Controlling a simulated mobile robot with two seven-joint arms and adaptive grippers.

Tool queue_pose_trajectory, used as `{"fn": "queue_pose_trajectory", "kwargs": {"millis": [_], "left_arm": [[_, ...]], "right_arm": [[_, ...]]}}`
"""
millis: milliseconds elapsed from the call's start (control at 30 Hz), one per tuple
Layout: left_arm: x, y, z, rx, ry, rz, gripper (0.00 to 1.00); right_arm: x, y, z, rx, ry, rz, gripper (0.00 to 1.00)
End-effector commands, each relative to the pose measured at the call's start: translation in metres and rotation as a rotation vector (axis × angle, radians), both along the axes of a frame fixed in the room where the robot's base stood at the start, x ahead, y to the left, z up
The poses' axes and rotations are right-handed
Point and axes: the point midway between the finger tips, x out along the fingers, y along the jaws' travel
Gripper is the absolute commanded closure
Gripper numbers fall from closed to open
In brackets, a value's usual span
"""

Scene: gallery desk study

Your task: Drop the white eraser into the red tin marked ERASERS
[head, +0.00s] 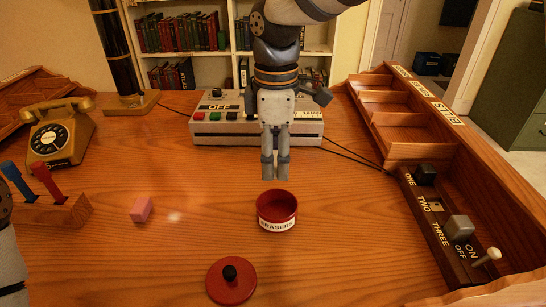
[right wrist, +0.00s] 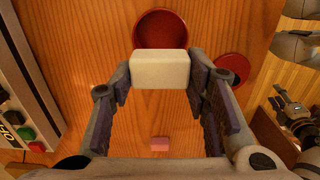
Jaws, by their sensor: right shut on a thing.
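My right gripper (head: 275,176) points down above the desk, a little behind and above the red tin. In the right wrist view it is shut on the white eraser (right wrist: 160,69), a pale block between the pads. The fingers hide the eraser in the head view. The red tin (head: 277,211) stands upright and open, with a white ERASERS label on its front. In the right wrist view the tin (right wrist: 161,27) lies beyond the eraser, which overlaps its edge. Grey parts of my left arm show at the head view's left edge; its jaws are not clear.
A red lid (head: 231,284) with a black knob lies in front of the tin. A pink block (head: 141,209) lies left. A grey switch box (head: 225,130) stands behind the gripper. A telephone (head: 60,133) is left, and a wooden organiser (head: 405,135) right. Desk around the tin is clear.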

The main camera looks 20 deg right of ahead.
Motion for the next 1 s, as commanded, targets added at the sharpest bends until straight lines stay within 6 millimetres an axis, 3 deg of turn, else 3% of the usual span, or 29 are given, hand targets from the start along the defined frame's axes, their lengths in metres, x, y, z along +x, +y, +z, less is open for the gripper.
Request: {"fn": "queue_pose_trajectory", "kwargs": {"millis": [67,700,1000], "left_arm": [[0.004,0.000,0.004,0.000,-0.015,0.000,0.60],[-0.006,0.000,-0.005,0.000,0.022,0.000,0.60],[-0.006,0.000,-0.006,0.000,0.024,0.000,0.60]], "right_arm": [[0.000,0.000,0.003,0.000,-0.004,-0.001,0.85],[-0.001,0.000,-0.077,0.000,0.003,-0.001,0.85],[0.000,0.000,-0.084,0.000,-0.001,-0.001,0.85]]}}
